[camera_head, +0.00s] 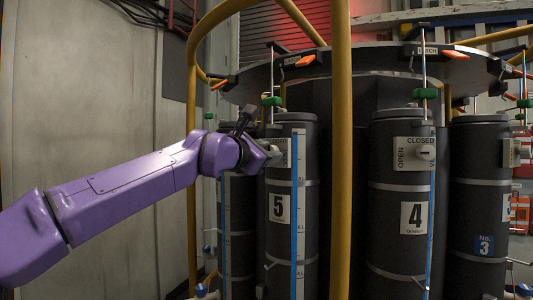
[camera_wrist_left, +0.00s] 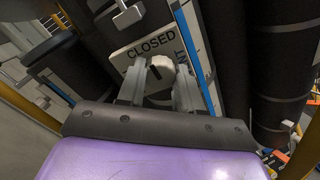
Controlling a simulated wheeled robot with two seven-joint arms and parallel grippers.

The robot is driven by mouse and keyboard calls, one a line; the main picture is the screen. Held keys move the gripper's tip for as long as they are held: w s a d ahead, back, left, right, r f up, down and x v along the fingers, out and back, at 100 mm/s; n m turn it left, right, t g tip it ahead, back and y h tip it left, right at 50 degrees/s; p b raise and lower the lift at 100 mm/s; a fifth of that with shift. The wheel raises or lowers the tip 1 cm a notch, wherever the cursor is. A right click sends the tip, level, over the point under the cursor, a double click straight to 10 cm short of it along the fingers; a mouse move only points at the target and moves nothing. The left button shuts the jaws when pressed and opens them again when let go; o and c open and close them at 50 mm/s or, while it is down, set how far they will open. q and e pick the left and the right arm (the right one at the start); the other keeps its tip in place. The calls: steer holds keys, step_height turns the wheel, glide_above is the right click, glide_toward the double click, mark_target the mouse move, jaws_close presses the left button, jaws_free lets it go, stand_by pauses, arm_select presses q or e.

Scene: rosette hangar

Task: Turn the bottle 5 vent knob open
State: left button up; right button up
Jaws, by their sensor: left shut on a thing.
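Bottle 5 (camera_head: 281,240) is a dark grey upright cylinder with a "5" label, left of a yellow post in the head view. My purple left arm reaches in from the left, and its gripper (camera_head: 272,152) is at the vent plate near the bottle's top. In the left wrist view the vent plate (camera_wrist_left: 140,47) reads "CLOSED", with the other word partly hidden. The vent knob (camera_wrist_left: 161,68) sits between the two fingers of my left gripper (camera_wrist_left: 160,78), which is shut on it. My right gripper is not in view.
Bottle 4 (camera_head: 400,240), with its own vent knob (camera_head: 427,153), stands to the right. A yellow post (camera_head: 341,200) rises between the bottles. A dark ring (camera_head: 380,62) with orange tags hangs above. A pale wall (camera_head: 80,100) is at left.

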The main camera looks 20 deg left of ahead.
arm_select(q)
steer(key=n+b, duration=0.4)
steer(key=n, duration=1)
steer(key=shift+n, duration=0.4)
stand_by(0.4)
steer(key=o, duration=1)
steer(key=shift+o, duration=0.2)
steer(key=shift+w, duration=0.15)
